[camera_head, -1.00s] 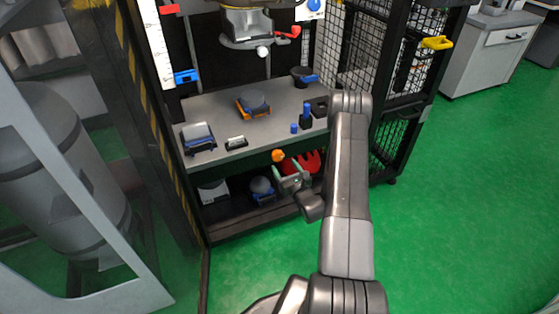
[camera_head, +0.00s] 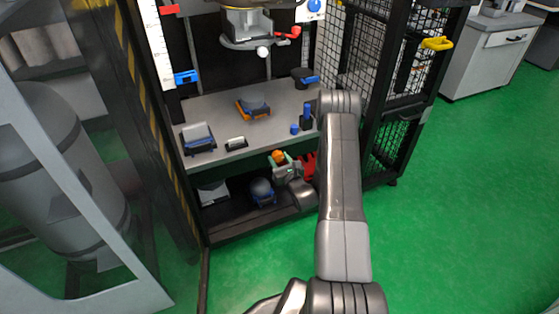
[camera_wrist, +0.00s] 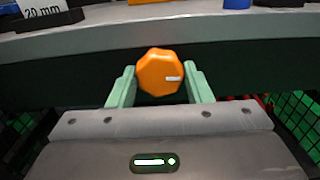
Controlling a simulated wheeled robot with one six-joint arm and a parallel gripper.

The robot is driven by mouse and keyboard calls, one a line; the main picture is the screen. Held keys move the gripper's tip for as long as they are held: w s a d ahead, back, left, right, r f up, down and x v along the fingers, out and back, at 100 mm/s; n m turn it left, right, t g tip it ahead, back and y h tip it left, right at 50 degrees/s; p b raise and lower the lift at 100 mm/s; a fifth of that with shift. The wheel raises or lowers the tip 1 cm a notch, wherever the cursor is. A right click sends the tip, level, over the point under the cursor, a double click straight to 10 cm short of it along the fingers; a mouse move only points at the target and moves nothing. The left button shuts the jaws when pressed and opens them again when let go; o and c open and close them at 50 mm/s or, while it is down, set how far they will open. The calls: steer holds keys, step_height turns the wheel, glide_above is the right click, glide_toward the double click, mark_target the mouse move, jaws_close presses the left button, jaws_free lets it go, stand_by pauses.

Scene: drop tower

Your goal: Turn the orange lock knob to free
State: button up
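The orange lock knob (camera_wrist: 160,72) is faceted, with a short white mark on its face pointing to the right. It sits on the dark front below the grey shelf edge and also shows in the head view (camera_head: 278,157). My gripper (camera_wrist: 160,82) is open, its two pale green fingers at the left and right of the knob. Small gaps seem to show between fingers and knob; how deep the fingertips reach around it I cannot tell. In the head view my gripper (camera_head: 287,166) is right at the knob, partly covered by my wrist.
The grey shelf (camera_head: 220,110) above the knob holds several blue-and-grey blocks and an orange-based piece (camera_head: 253,109). Red shapes (camera_head: 309,164) show below the shelf, right of my gripper. A mesh cage side (camera_head: 384,140) stands to the right. Green floor in front is open.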

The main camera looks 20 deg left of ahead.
steer(key=shift+f+n+b, duration=0.15)
steer(key=shift+n+b, duration=0.15)
steer(key=shift+b, duration=0.25)
steer(key=shift+n+b, duration=0.7)
steer(key=shift+b, duration=0.05)
steer(key=n+b, duration=0.2)
steer(key=b, duration=0.1)
steer(key=shift+f+n, duration=0.1)
steer(key=shift+n, duration=0.2)
steer(key=n+b, duration=0.4)
steer(key=shift+b, duration=0.4)
steer(key=n+b, duration=0.2)
steer(key=n, duration=0.3)
steer(key=shift+r+n+b, duration=0.3)
steer(key=shift+n+b, duration=0.05)
steer(key=shift+n, duration=1.95)
steer(key=o, duration=1)
steer(key=shift+w, duration=0.1)
steer(key=shift+c, duration=0.2)
